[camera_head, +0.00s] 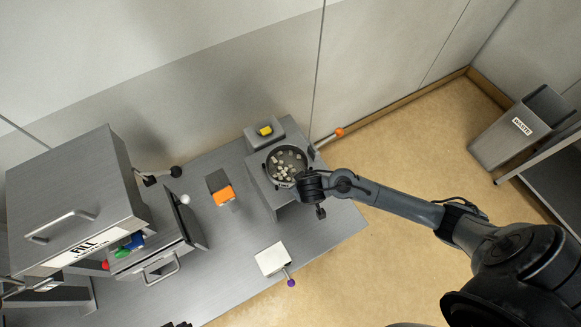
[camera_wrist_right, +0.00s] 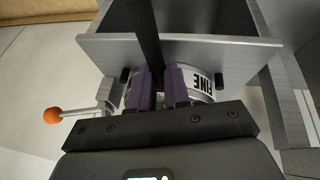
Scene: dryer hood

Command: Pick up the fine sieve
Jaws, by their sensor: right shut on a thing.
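The fine sieve is a round pan with a dark rim, holding several pale pieces, at the right end of the bench in the head view (camera_head: 275,163). In the right wrist view its pale curved wall (camera_wrist_right: 203,83) carries the word FINE. My right gripper (camera_head: 312,187) is at the sieve's lower right edge. In the wrist view its purple fingers (camera_wrist_right: 160,88) are shut on the sieve's black bar-like handle (camera_wrist_right: 148,35). The gripper hides part of the rim. I cannot tell whether the sieve is clear of its stand.
The sieve's grey stand (camera_head: 262,185) has an orange-knobbed lever (camera_head: 339,131). A grey box marked FILL (camera_head: 70,200) stands left, its drawer (camera_head: 150,262) below. An orange-and-grey block (camera_head: 221,189) and a white block with purple knob (camera_head: 272,258) are on the bench. A waste bin (camera_head: 510,135) stands right.

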